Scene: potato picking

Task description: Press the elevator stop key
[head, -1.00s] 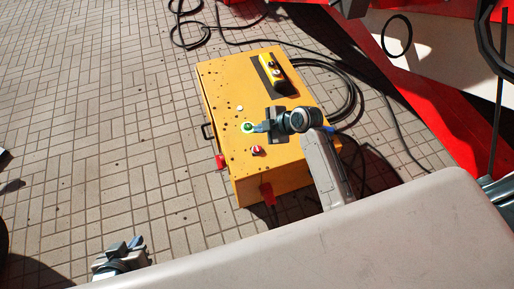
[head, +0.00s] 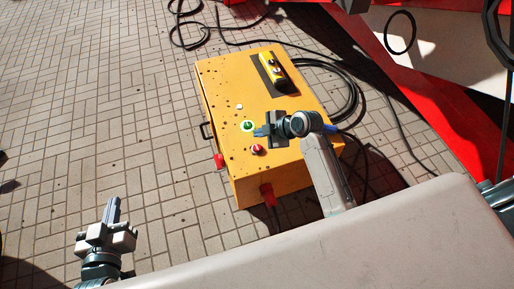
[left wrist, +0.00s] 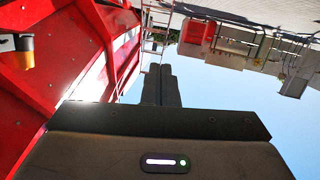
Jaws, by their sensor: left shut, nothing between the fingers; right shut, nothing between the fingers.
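A yellow control box (head: 225,85) stands on the paving with its panel facing up. A green key (head: 247,126) and a red key (head: 257,149) sit near its front edge, with a small white button (head: 239,106) further back. My right gripper (head: 258,132) is shut and empty, its tip just right of the green key and above the red one in the picture. I cannot tell whether it touches the panel. My left gripper (head: 114,210) is shut and empty at the lower left, away from the box. It also shows in the left wrist view (left wrist: 161,84).
A yellow pendant remote (head: 272,72) lies on the box's far part. Black cables (head: 345,85) loop behind and right of it. A red machine (head: 450,125) stands at the right. Open paving (head: 100,110) lies to the left.

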